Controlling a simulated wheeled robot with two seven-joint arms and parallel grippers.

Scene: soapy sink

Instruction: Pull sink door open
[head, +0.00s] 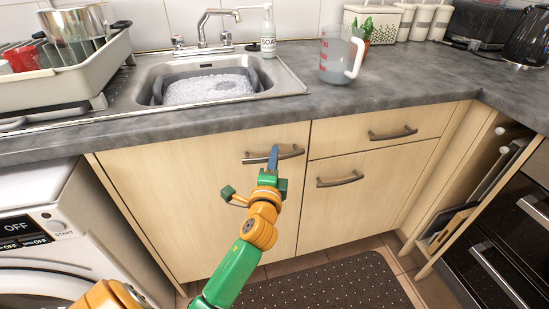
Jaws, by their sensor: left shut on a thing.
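The sink door (180,190) is a light wood panel below the sink. It looks closed, level with the fronts beside it. Its dark metal bar handle (290,153) sits near the top right corner. My left gripper (273,158) reaches up from below and its fingers are shut on this handle, near its middle. The fingers hide part of the handle. My right gripper is not in view.
A sink (220,85) with foamy water is set in the grey worktop (400,87). A washing machine (40,230) stands left of the door. A drawer (370,133) and another cabinet door (345,200) are to the right. A dotted mat (335,285) lies on the floor.

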